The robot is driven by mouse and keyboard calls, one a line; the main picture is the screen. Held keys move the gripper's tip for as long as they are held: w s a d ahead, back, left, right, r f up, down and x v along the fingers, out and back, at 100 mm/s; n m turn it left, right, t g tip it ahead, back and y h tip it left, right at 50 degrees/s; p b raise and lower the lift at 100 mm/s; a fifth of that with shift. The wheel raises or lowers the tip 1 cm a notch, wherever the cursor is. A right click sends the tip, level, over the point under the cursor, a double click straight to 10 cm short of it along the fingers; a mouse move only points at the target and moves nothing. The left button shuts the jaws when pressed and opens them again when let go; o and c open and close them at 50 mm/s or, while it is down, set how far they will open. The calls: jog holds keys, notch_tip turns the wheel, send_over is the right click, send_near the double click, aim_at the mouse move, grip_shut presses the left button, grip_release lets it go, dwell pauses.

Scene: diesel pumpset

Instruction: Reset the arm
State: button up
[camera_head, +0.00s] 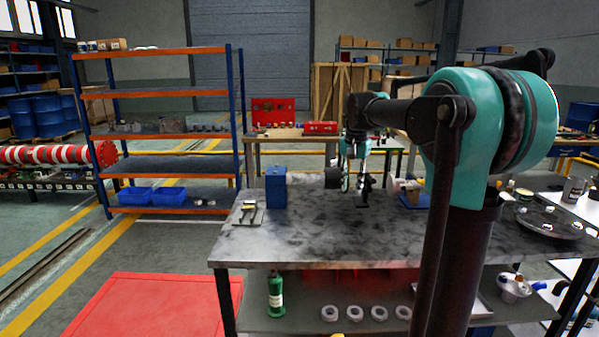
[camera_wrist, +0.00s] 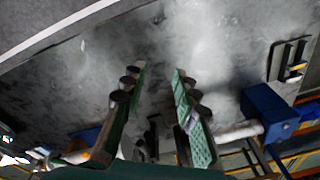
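My gripper (camera_head: 355,182) hangs in front of me over the middle of the grey worktable (camera_head: 300,240), at the end of my teal and black arm. In the wrist view my gripper (camera_wrist: 160,72) shows two green-padded fingers standing apart. Only bare grey surface shows between the fingertips, and nothing is held. In the head view my arm covers much of the right side. How high the fingertips are above the tabletop is hard to tell.
A blue block (camera_head: 276,187) stands on the table left of my gripper, beside a small tray with tools (camera_head: 248,213). It also shows in the wrist view (camera_wrist: 270,112). A round dark plate (camera_head: 549,222) lies at the right. The table's front left is clear.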

jog(key=s+d+f+n+t, duration=0.2)
jog(key=s+f+n, duration=0.4)
jog(key=s+f, duration=2)
jog(key=shift+s+d+f+t, duration=0.2)
jog(key=shift+s+d+t, duration=0.25)
jog(key=shift+s, duration=0.4)
